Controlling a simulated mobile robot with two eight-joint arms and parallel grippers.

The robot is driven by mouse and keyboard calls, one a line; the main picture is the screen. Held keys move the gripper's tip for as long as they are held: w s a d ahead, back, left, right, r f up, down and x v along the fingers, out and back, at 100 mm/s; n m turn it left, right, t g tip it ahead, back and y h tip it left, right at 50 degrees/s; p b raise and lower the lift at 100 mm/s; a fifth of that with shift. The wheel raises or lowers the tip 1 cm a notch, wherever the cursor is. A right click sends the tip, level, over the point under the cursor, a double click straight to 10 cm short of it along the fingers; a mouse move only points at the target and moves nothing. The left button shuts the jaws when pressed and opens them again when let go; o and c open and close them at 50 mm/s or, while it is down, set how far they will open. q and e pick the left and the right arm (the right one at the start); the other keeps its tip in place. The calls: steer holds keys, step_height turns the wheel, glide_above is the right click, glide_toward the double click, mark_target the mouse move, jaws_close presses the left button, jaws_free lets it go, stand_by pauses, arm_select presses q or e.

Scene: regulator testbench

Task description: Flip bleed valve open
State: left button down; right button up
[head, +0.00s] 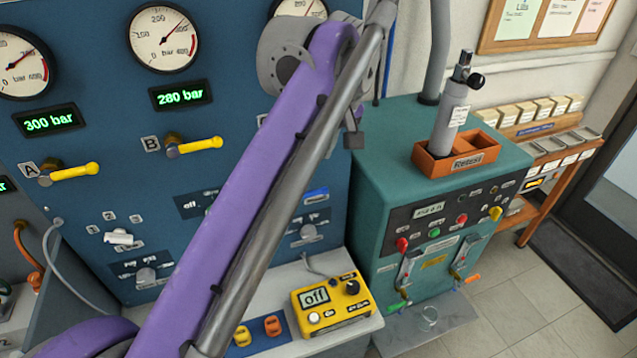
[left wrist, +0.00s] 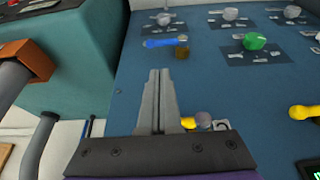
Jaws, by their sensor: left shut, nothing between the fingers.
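In the left wrist view, my left gripper (left wrist: 158,78) is shut and empty, its two fingers together in front of the blue panel (left wrist: 140,82). Above the fingertips in that picture is a valve with a blue lever (left wrist: 160,43), lying roughly level beside its brass pivot (left wrist: 182,53). The fingers look apart from it. No label in view names the bleed valve, so I cannot tell surely which it is. In the head view, my purple left arm crosses the panel and hides its right part. My right gripper is not in view.
A green knob (left wrist: 255,41) is right of the blue lever. Yellow valve levers A (head: 75,172) and B (head: 200,146) stick out from the panel below gauges. A yellow meter (head: 328,303) stands on the bench. A teal cabinet (head: 385,125) is to the right.

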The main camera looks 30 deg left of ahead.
mark_target(316, 190)
arm_select(q)
steer(key=b+x, duration=0.1)
steer(key=x, duration=1.1)
steer(key=shift+s+d+f, duration=0.15)
steer(key=shift+f, duration=0.1)
